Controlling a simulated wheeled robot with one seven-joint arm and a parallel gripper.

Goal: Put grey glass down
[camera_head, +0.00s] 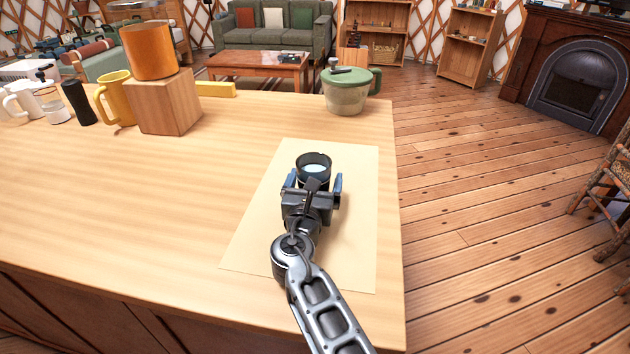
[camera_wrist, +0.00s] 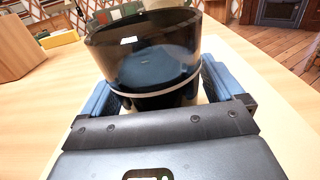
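The grey glass (camera_head: 314,162) is a dark, see-through tumbler, upright over the far half of a pale yellow sheet (camera_head: 352,235) on the wooden counter. My gripper (camera_head: 314,184) reaches it from the near side, with one finger on each side of it. In the wrist view, the glass (camera_wrist: 145,60) fills the space between the blue-grey fingers (camera_wrist: 160,95), which appear closed on its sides. A light band runs around the glass. Its base is hidden by my gripper, so I cannot tell whether it touches the sheet.
A green-lidded pot (camera_head: 347,95) stands beyond the sheet near the counter's right edge. A wooden block (camera_head: 165,103) bears an orange container (camera_head: 149,50) at the left. A yellow mug (camera_head: 117,100), black cylinder (camera_head: 78,103) and white mugs are further left. The counter's middle is clear.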

